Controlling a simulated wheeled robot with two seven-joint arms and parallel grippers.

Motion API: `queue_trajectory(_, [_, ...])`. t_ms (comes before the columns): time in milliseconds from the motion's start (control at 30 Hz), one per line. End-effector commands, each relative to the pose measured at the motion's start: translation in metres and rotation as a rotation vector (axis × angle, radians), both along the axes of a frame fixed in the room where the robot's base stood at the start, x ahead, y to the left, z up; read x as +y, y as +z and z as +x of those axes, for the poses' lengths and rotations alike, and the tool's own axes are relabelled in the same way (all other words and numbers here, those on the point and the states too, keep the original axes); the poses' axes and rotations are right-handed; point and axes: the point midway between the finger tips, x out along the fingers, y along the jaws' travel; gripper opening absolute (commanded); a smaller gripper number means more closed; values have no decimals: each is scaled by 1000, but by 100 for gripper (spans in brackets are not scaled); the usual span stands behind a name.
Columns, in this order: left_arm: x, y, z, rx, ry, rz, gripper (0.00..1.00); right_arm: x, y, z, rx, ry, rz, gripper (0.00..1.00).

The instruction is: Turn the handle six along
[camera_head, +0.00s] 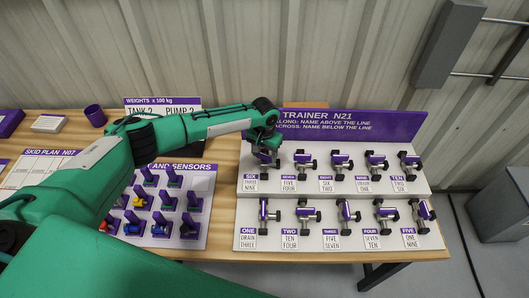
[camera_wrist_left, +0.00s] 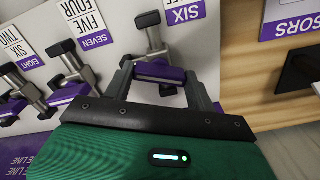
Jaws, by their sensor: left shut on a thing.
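The valve of handle six (camera_head: 266,158) is at the left end of the upper row on the trainer board (camera_head: 335,184), above the label marked SIX. My left gripper (camera_head: 264,140) is over this valve and hides much of it. In the left wrist view, the purple handle six (camera_wrist_left: 160,72) lies between the two fingers of my left gripper (camera_wrist_left: 160,80), which is shut on it. The handle lies nearly crosswise in that view, slightly tilted. The grey valve body shows beyond it. My right gripper is not in view.
Neighbouring valve seven (camera_head: 302,159) stands close to the right, and valve one (camera_head: 267,212) is below in the lower row. A purple sign (camera_head: 350,126) rises behind the rows. A board of several sensors (camera_head: 180,205) lies to the left on the wooden bench.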

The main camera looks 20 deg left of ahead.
Motion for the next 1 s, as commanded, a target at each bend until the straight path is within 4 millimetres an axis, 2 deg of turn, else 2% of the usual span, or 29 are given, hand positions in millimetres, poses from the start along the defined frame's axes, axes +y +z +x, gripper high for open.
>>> queue_trajectory(1000, [0, 0, 0, -1, -930, -1, 34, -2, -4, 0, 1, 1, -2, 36])
